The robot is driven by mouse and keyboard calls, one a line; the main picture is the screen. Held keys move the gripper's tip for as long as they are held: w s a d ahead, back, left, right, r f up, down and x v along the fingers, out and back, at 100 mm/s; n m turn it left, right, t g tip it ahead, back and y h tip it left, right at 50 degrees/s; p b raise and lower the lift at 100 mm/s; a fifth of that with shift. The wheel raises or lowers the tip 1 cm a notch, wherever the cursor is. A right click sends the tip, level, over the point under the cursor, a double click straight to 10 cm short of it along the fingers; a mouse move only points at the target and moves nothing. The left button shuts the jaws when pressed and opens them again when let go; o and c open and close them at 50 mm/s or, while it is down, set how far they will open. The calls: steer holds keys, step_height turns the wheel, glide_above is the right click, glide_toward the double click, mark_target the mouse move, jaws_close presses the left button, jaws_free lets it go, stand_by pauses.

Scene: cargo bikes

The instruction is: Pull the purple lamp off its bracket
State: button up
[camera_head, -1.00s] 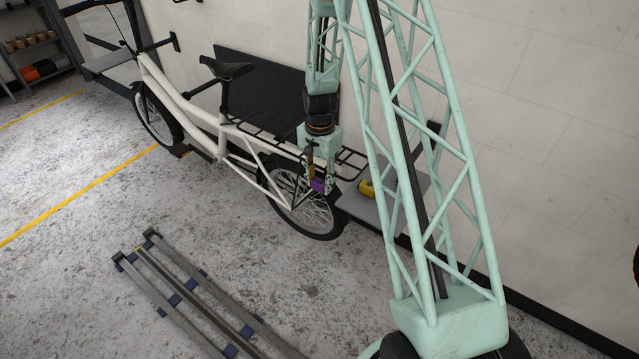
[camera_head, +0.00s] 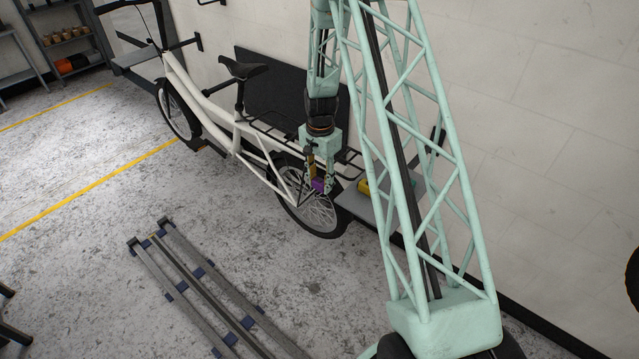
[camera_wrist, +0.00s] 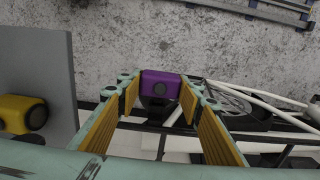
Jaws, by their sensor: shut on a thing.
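The purple lamp (camera_wrist: 160,86) is a small block with a dark round face, between the fingertips of my gripper (camera_wrist: 160,92) in the wrist view. My gripper is shut on it, with a yellow-padded finger on each side. In the head view the lamp (camera_head: 318,185) shows small between my fingers (camera_head: 319,180), by the rear wheel of the white cargo bike (camera_head: 215,120). The bracket cannot be made out clearly, so I cannot tell whether the lamp still touches it.
A grey shelf (camera_head: 365,203) to the right of the rear wheel holds a yellow lamp (camera_head: 364,187), also close on the left in the wrist view (camera_wrist: 22,114). The bike's black rear rack (camera_head: 275,132) is near my gripper. Metal rails (camera_head: 200,280) lie on the floor.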

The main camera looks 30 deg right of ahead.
steer(key=shift+s+a, duration=0.15)
steer(key=shift+a, duration=0.3)
steer(key=shift+s+a, duration=0.3)
steer(key=shift+a, duration=0.65)
steer(key=shift+s+a, duration=0.35)
steer(key=shift+a, duration=0.55)
steer(key=shift+s+a, duration=0.3)
steer(key=shift+a, duration=0.65)
steer(key=shift+s+a, duration=0.1)
steer(key=shift+a, duration=0.2)
